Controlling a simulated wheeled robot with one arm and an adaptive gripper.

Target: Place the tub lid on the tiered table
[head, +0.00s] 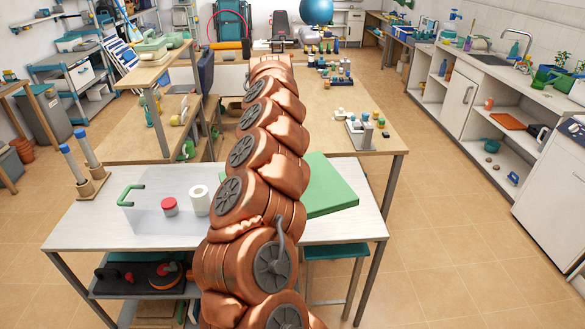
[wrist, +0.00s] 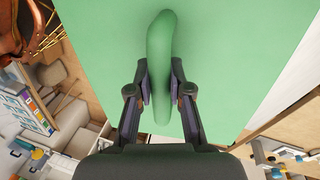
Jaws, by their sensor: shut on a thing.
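The tub lid is a flat green panel (wrist: 225,45) with a raised green handle (wrist: 159,40). In the wrist view my gripper (wrist: 159,82) is shut on this handle, one finger on each side. In the head view the green lid (head: 328,187) shows right of my arm, over the right part of the white table (head: 95,228); my arm hides its left part and my gripper. I cannot tell whether it touches the table. A wooden table with a raised upper tier (head: 140,76) and a lower top (head: 125,137) stands behind, to the left.
The long wooden table (head: 370,105) holds small items. Floor is clear at right.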

